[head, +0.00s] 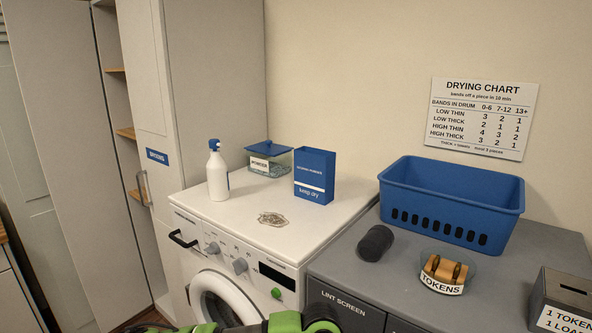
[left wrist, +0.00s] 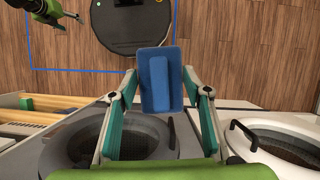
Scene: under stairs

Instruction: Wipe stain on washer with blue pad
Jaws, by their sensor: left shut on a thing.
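The white washer (head: 258,240) stands in the middle of the head view, with its round door low at the front. A greyish, irregular stain (head: 272,219) lies on its top, near the front edge. In the left wrist view my left gripper (left wrist: 161,84) is shut on the blue pad (left wrist: 158,62), which has a raised lighter blue block. The pad is held in front of the machines, apart from the washer top. In the head view only green and dark arm parts show at the bottom edge. My right gripper (left wrist: 72,17) shows small at the upper left of the left wrist view; its jaws are unclear.
A white spray bottle (head: 217,172), a lidded powder jar (head: 268,160) and a blue box (head: 315,174) stand on the washer behind the stain. The grey dryer (head: 345,268) at right carries a blue basket (head: 452,190), a dark roll (head: 376,243) and a token dish (head: 443,284).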

